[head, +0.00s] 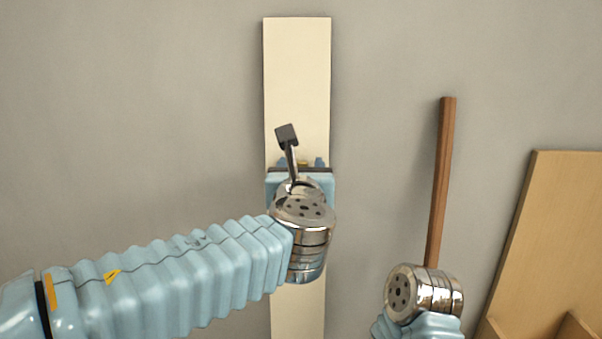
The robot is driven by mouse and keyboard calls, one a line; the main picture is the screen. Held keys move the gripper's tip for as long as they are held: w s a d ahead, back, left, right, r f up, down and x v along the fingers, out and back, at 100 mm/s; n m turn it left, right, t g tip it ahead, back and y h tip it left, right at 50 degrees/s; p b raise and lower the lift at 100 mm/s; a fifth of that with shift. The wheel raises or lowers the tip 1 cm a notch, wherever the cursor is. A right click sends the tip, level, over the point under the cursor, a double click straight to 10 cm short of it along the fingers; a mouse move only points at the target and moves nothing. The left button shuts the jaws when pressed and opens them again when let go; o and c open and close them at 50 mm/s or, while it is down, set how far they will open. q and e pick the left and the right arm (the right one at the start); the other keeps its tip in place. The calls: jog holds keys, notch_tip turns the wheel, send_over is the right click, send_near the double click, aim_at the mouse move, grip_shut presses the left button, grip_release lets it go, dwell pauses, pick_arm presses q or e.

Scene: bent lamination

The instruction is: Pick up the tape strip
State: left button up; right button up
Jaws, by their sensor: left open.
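A long flat cream strip (297,75) runs up and down the middle of the head view; I cannot tell for sure whether it is the tape strip. My left gripper (300,163) is over this strip, mostly hidden behind its own shiny wrist. Its small blue tips stand apart near the strip's two edges, and a small yellowish spot shows between them. The gap to the strip is unclear. My right wrist (425,291) is at the lower right, and its jaws are hidden. A thin brown stick (441,180) extends upward from behind it; whether it is held is hidden.
A light wooden board (550,225) with wooden ribs at its lower end stands at the right edge. The grey surface (130,110) is clear at the upper left and between the cream strip and the brown stick.

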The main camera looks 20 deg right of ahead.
pick_arm(q)
jog(key=shift+w, duration=0.2)
jog(key=c, duration=0.9)
jog(key=shift+r, duration=0.55)
jog(key=r, duration=0.1)
jog(key=r+p, duration=0.1)
jog(key=r, duration=0.1)
jog(key=shift+s+d, duration=0.1)
jog(key=shift+s, duration=0.1)
jog(key=s+d+r+p, duration=0.1)
jog(key=s+r, duration=0.3)
jog(key=s, duration=0.5)
jog(key=s+d+r+p, duration=0.1)
jog(key=s+r+p, duration=0.1)
jog(key=s+r, duration=0.3)
jog(key=shift+s+r, duration=0.25)
jog(key=shift+s, duration=1.75)
